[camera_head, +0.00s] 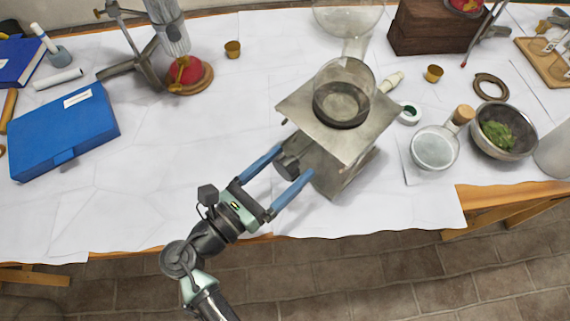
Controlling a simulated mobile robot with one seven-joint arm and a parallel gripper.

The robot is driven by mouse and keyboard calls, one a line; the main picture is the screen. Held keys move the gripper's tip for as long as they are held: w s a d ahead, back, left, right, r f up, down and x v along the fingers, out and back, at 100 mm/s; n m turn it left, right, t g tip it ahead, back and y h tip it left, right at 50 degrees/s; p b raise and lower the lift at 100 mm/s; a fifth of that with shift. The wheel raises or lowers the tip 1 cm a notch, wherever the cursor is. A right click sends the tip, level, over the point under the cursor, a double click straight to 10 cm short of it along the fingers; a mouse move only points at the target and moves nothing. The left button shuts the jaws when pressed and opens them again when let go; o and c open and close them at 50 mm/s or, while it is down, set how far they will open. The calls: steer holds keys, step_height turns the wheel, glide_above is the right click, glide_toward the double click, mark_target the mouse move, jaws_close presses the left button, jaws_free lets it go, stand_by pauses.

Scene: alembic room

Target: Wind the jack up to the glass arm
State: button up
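The jack (300,108) stands near the table's front edge, with a square metal top plate and a folded metal body (338,170) below. A dark ring (343,116) lies on its plate, with a clear round glass vessel (346,76) over it. Clear glass with a narrow neck (355,46) shows just behind and above; whether it touches the vessel I cannot tell. The jack's dark knob (288,165) faces the front left. My gripper (295,162) is open, its two blue fingers on either side of the knob, with gaps visible between.
A glass flask (434,152) and a metal bowl of green leaves (503,131) stand to the right. A blue box (64,132) lies at left. A stand with a red-topped base (186,72) is behind left. White table covering is clear between box and jack.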

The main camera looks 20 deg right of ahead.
steer(key=c, duration=1.1)
